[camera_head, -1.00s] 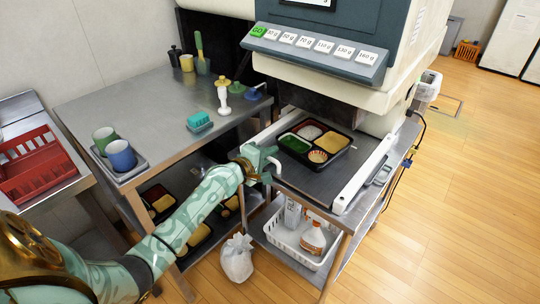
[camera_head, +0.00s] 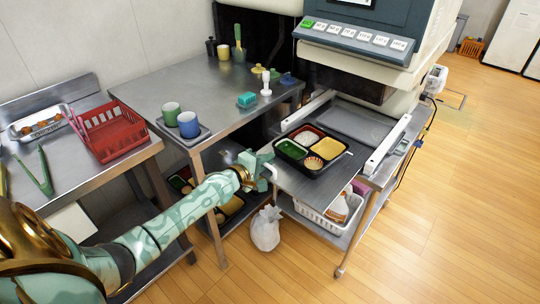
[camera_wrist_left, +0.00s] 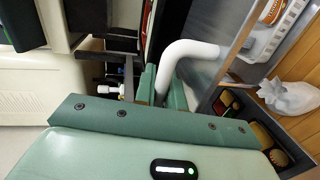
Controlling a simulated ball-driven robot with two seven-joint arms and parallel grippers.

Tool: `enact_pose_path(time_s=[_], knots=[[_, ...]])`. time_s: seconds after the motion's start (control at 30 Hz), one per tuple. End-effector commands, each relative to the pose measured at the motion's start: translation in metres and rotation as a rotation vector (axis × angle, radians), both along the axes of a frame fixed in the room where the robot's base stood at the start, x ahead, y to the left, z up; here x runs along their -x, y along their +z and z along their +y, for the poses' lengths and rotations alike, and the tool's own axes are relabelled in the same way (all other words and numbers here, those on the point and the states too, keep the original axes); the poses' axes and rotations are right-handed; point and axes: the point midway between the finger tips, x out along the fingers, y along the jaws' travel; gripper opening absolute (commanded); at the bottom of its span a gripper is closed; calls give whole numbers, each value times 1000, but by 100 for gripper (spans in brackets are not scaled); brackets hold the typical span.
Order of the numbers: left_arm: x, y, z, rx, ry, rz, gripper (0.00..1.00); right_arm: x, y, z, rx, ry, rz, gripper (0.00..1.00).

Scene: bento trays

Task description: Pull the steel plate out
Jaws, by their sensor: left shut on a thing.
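The steel plate (camera_head: 312,190) juts out of the machine's front between two white rails. A black bento tray (camera_head: 328,168) with green, white, yellow and tan food sits on it. My left gripper (camera_head: 266,172) is at the plate's near left corner, shut on the plate's white handle. In the left wrist view the curved white handle (camera_wrist_left: 192,48) runs between the green fingers (camera_wrist_left: 163,88). The fingers partly hide the handle in the head view. My right gripper is out of view.
The machine (camera_head: 365,35) with its button panel stands over the rails. Left of the plate is a steel table (camera_head: 185,95) with cups and a stamp. Below are a white basket (camera_head: 318,218) and a white bag (camera_head: 266,230). The floor at right is clear.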

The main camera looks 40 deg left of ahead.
Motion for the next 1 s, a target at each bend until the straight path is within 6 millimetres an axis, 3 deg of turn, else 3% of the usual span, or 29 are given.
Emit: enact_pose_path(time_s=[0.63,0.67,0.7,1.0], knots=[[10,-1,1,1,0,1,0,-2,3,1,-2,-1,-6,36],[10,-1,1,1,0,1,17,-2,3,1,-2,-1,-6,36],[10,-1,1,1,0,1,21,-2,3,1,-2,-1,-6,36],[12,1,1,0,0,0,21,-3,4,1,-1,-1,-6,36]])
